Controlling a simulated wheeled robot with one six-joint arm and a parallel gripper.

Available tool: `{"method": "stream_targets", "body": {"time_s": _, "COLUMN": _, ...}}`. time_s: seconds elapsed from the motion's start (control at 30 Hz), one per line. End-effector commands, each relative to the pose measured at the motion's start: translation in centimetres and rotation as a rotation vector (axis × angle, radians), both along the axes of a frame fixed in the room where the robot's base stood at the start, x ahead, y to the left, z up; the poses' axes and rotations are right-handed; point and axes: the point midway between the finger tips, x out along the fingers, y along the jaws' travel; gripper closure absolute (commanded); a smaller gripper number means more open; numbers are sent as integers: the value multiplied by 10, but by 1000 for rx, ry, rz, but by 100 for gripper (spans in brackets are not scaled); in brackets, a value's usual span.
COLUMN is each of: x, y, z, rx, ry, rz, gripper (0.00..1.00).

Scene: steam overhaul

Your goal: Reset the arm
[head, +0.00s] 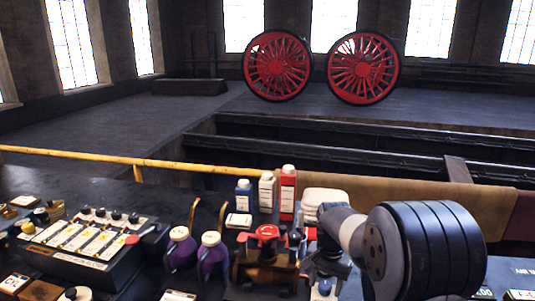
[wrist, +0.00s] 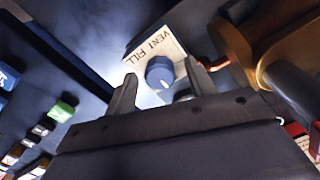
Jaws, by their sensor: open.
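My gripper (head: 326,268) points down over the bench at the lower middle of the head view, beside a brass-and-red valve fitting (head: 267,262). In the wrist view my gripper (wrist: 161,80) is open, with one finger on each side of a blue knob (wrist: 160,70). The knob has a white pointer mark and sits by a cream plate (wrist: 153,47) lettered "VENT FILL". Gaps show between the knob and both fingers; I cannot tell their height above the panel. The knob also shows below my gripper in the head view (head: 325,287).
A control box with several switches (head: 92,237) stands at left. Two purple oil cans (head: 213,252), blue, white and red bottles (head: 288,193) and folded white cloths (head: 322,201) crowd the bench close to my arm. A yellow rail (head: 100,155) runs behind; red wheels (head: 277,66) stand far back.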

Motion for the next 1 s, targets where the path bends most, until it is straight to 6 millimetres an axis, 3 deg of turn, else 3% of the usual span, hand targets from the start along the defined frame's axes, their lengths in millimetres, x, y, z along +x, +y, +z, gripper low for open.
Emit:
{"method": "stream_targets", "body": {"time_s": 0.4, "x": 0, "y": 0, "z": -1, "rx": 0, "ry": -1, "rz": -330, "gripper": 48}}
{"method": "stream_targets", "body": {"time_s": 0.7, "x": 1, "y": 0, "z": 64, "rx": 0, "ry": -5, "rz": -319, "gripper": 48}}
{"method": "stream_targets", "body": {"time_s": 1.0, "x": 0, "y": 0, "z": 102, "rx": 0, "ry": -1, "rz": -318, "gripper": 48}}
